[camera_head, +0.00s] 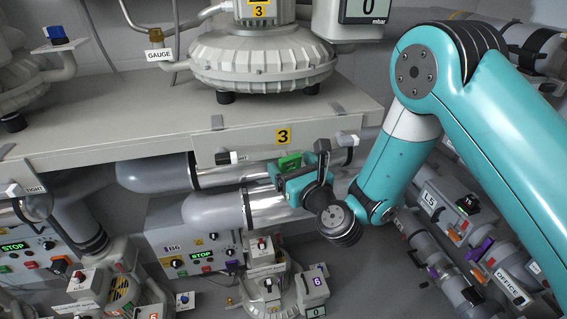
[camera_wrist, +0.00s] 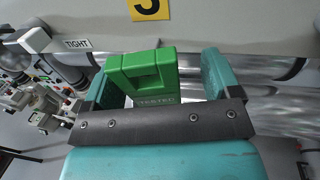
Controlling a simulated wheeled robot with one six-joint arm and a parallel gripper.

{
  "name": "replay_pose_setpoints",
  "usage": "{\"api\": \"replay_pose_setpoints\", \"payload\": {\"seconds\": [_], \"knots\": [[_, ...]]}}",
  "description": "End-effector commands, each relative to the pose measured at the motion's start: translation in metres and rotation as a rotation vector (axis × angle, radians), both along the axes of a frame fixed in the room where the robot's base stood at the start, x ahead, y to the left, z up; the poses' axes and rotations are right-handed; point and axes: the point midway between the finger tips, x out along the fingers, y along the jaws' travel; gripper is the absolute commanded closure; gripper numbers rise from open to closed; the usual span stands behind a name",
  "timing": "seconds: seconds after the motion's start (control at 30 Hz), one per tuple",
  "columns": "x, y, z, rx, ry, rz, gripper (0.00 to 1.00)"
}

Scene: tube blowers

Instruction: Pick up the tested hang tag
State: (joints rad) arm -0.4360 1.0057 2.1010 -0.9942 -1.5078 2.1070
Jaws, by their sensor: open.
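The green hang tag (camera_wrist: 150,72), with lettering that reads TESTED, stands between the two fingers of my gripper (camera_wrist: 163,76) in the wrist view. The fingers are open, with a small gap at the left side of the tag and a wider one at its right. In the head view the tag (camera_head: 289,163) shows as a green patch at my gripper (camera_head: 284,172), just below the front edge of the shelf marked 3. My gripper hides its lower part. I cannot tell what the tag hangs on.
The grey shelf (camera_head: 120,135) carries a large blower (camera_head: 265,60) above my gripper. Grey pipes (camera_head: 215,210) run close behind and below. A control box (camera_head: 190,245) stands lower left.

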Motion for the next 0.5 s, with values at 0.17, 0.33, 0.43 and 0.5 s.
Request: {"api": "replay_pose_setpoints", "payload": {"seconds": [0.17, 0.33, 0.43, 0.5], "knots": [[-0.0025, 0.0075, -0.0013, 0.001, 0.001, 0.012, 0.29], [-0.0027, 0.0083, -0.0013, 0.001, 0.001, 0.013, 0.68], [-0.0025, 0.0078, -0.0011, 0.001, 0.001, 0.013, 0.73], [-0.0025, 0.0073, -0.0010, 0.001, 0.001, 0.012, 0.73]]}}
